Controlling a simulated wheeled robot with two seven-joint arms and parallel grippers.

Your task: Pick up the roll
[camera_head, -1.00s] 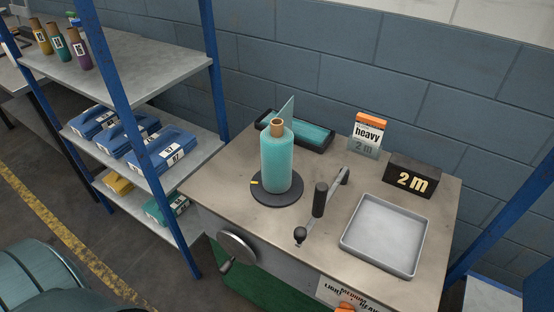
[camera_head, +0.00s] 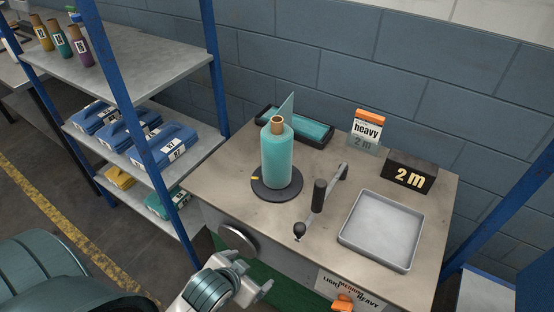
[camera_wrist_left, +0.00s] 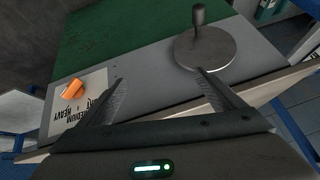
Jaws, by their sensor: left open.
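The roll (camera_head: 277,158) is teal with a brown core end on top. It stands upright on a dark round plate (camera_head: 264,191) on the metal-topped table. My left gripper (camera_head: 262,278) is open and empty, in front of the table and below its top, apart from the roll. In the left wrist view its two fingers (camera_wrist_left: 160,92) point at the table's front panel, and the roll does not show there. My right gripper is in neither current view.
A handwheel (camera_wrist_left: 205,50) and an orange knob (camera_wrist_left: 72,91) are on the front panel. On the table are a crank lever (camera_head: 319,200), a grey tray (camera_head: 345,235), a black "2 m" block (camera_head: 410,174) and a teal pad (camera_head: 312,130). A blue-framed shelf (camera_head: 165,65) stands left.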

